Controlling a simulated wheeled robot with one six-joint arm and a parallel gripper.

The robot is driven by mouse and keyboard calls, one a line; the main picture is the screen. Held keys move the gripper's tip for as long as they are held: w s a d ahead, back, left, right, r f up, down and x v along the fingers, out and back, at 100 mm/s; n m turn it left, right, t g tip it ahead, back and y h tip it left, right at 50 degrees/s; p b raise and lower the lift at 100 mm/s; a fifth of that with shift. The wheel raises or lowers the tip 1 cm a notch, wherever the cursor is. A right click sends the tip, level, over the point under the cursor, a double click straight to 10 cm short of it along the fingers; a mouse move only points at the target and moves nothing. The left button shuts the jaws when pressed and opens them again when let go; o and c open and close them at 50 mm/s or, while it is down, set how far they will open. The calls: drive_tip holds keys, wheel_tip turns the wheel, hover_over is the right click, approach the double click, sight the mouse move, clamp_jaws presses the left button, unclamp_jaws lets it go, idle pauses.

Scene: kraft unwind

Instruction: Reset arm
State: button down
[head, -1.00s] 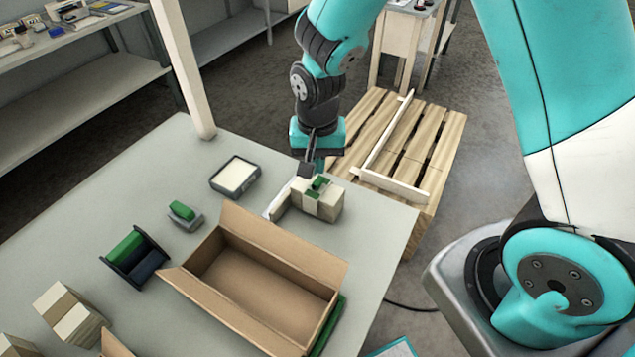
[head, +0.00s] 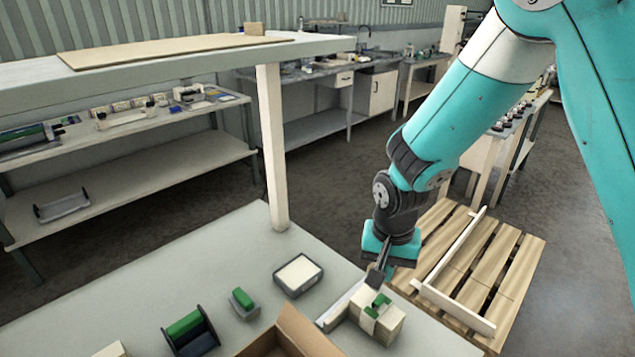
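My gripper (head: 384,270) hangs from my teal and black arm, pointing down at the right part of the grey packing table (head: 240,255). Its fingers are just behind a cream block-shaped item with green parts (head: 377,314). The fingers are small and partly hidden, so I cannot tell whether they are open or shut, or whether they touch the item.
An open cardboard box (head: 290,335) is cut off at the bottom edge. A dark tray with a pale pad (head: 298,275), a small green-topped item (head: 243,302) and a green roll in a dark holder (head: 190,330) are on the table. A wooden pallet (head: 480,265) lies on the floor at right. A white post (head: 272,150) rises from the table.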

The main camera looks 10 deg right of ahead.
drive_tip(key=s+a+r+n+y+b, duration=0.1)
drive_tip(key=s+a+r+n+y, duration=0.1)
drive_tip(key=s+r+n, duration=0.4)
drive_tip(key=s+a+r+n+y+b, duration=0.1)
drive_tip(key=s+a+r+n+y, duration=0.1)
drive_tip(key=s+r+n, duration=0.4)
drive_tip(key=s+r, duration=0.5)
drive_tip(key=s, duration=0.1)
drive_tip(key=shift+s+a, duration=0.3)
idle(0.4)
